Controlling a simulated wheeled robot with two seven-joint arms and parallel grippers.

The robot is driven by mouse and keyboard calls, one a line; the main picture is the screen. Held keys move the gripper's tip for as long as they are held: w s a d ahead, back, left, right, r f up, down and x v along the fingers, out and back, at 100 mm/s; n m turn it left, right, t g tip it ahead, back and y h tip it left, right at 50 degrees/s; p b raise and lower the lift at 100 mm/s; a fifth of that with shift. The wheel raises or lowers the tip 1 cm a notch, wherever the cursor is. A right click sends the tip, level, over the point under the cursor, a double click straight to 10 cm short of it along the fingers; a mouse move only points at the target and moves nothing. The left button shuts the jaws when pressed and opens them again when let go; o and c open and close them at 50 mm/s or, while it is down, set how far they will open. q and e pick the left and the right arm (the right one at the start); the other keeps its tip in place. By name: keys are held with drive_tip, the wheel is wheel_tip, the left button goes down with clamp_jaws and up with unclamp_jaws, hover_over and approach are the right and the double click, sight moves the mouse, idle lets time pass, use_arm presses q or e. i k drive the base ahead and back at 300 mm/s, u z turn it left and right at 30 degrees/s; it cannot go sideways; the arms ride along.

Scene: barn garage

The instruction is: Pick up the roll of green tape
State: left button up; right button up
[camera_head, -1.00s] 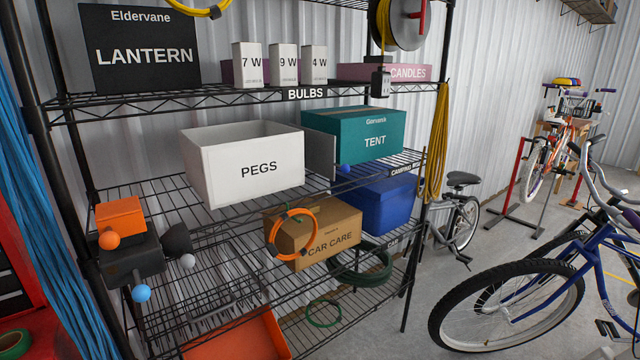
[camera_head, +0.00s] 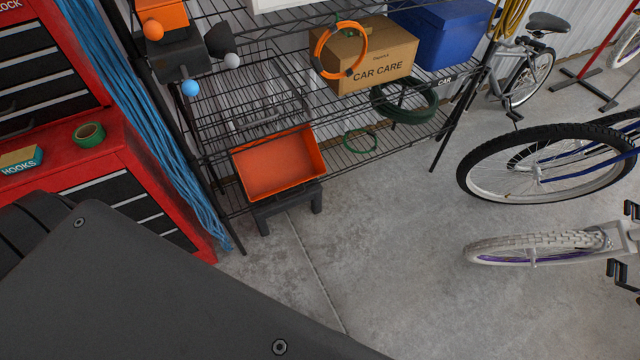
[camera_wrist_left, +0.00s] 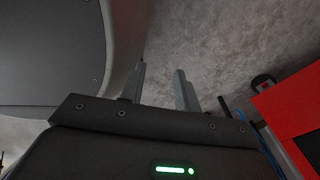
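The roll of green tape (camera_head: 90,141) lies flat on top of the red tool cabinet (camera_head: 62,152), at the left of the head view. My left gripper shows only in the left wrist view (camera_wrist_left: 160,82). Its two grey fingers are apart with nothing between them, and grey concrete floor lies beyond them. The tape is not in the left wrist view. A red surface (camera_wrist_left: 290,105) shows at that view's right edge. My right gripper is in neither view.
A box marked HOOKS (camera_head: 22,160) lies left of the tape. Blue cords (camera_head: 135,100) hang between the cabinet and the wire shelf (camera_head: 225,190). An orange tray (camera_head: 278,165) sits low in front. Bicycles (camera_head: 545,170) stand at right. The middle floor is clear.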

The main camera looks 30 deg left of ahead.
sight(79, 135)
drive_tip(key=z, duration=0.15)
drive_tip(key=k, duration=1.05)
drive_tip(key=u, duration=0.9)
